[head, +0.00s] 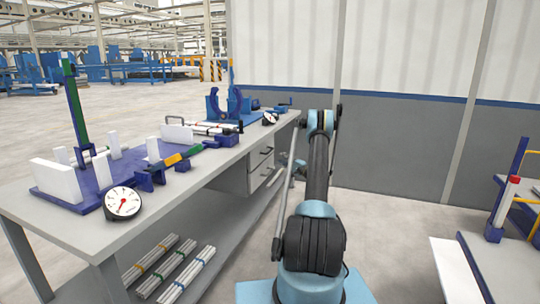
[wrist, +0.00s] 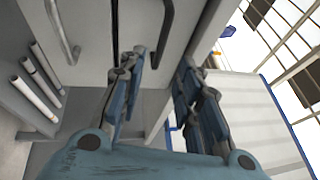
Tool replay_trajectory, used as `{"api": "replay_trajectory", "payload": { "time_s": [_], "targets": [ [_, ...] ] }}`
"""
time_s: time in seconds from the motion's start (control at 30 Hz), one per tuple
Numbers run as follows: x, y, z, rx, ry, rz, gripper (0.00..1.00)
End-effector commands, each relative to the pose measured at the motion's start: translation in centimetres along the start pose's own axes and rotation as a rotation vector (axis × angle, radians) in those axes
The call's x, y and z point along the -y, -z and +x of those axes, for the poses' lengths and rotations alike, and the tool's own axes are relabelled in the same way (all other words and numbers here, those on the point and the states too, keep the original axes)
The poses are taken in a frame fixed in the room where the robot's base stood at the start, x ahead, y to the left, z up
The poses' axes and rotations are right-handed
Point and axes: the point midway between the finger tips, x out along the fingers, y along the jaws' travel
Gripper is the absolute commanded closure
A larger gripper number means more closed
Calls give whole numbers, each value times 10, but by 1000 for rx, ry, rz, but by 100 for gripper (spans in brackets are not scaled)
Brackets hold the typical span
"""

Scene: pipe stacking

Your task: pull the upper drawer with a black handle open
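The upper drawer (head: 259,156) is under the far end of the workbench and looks shut in the head view. Its dark handle (wrist: 167,32) shows in the wrist view, with its lower end close to the gap between my fingertips. My gripper (wrist: 160,68) is open, one finger to each side of that handle end. I cannot tell whether either finger touches it. In the head view my gripper (head: 291,162) is small, just right of the drawers and partly hidden by my arm.
The lower drawer (head: 261,175) has its own handle (wrist: 62,32), left of my fingers in the wrist view. Pipes (head: 175,268) lie on the bench's low shelf. The workbench top (head: 75,228) carries fixtures and gauges.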

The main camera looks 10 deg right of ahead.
Motion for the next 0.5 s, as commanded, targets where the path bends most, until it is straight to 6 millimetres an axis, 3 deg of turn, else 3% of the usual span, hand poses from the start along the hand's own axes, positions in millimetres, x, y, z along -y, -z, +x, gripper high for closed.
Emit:
{"api": "replay_trajectory", "payload": {
  "time_s": [0.5],
  "targets": [
    [0,-1,91,2,0,-1,68]
  ]
}}
